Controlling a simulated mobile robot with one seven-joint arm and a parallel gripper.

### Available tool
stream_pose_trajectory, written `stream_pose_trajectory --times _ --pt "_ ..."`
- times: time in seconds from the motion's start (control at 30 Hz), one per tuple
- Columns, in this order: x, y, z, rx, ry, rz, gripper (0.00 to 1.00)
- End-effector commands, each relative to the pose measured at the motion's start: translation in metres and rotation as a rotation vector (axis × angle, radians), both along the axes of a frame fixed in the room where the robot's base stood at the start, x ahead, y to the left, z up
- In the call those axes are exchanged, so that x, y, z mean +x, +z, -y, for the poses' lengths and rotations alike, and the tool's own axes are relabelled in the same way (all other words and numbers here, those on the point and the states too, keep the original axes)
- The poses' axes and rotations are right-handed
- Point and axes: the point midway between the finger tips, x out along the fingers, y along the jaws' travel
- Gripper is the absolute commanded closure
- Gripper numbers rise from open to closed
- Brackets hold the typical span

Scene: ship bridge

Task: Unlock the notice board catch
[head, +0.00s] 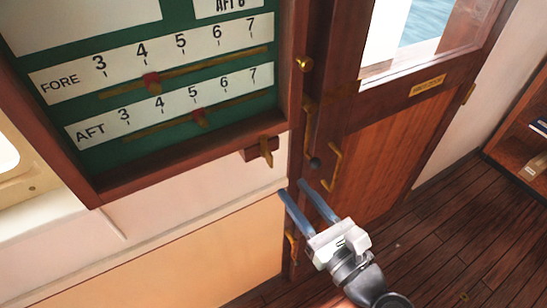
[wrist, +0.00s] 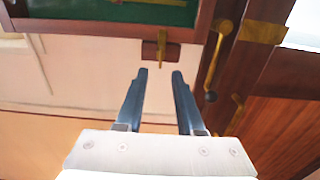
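The notice board (head: 180,156) is a wooden frame around a green panel with FORE and AFT number scales. Its catch (head: 266,150) is a small brass tab on a wooden block under the frame's lower right corner. The tab hangs roughly straight down. The catch also shows in the wrist view (wrist: 161,48), just beyond and between my fingertips. My gripper (head: 292,188) is open and empty, with two blue-grey fingers apart. In the head view the fingertips are below and slightly right of the catch. The fingers also show in the wrist view (wrist: 159,74), not touching the catch.
A wooden door (head: 378,150) with a window and brass handles stands right of the board. A dark-knobbed brass lever (head: 315,162) is close to my fingertips. A bookshelf (head: 520,140) is at the far right. The plank floor (head: 450,225) is clear.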

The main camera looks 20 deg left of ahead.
Motion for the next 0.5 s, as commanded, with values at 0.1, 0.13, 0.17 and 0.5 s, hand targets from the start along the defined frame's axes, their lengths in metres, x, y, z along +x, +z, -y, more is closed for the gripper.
stream_pose_trajectory --times 0.1,0.13,0.17,0.5 --pt "0.016 0.004 -0.022 0.0 0.005 0.002 0.63" --pt "0.02 0.003 -0.027 -0.001 0.005 0.002 0.63" --pt "0.024 0.003 -0.032 -0.002 0.004 0.001 0.63" --pt "0.052 0.002 -0.066 -0.002 0.001 0.003 0.63"
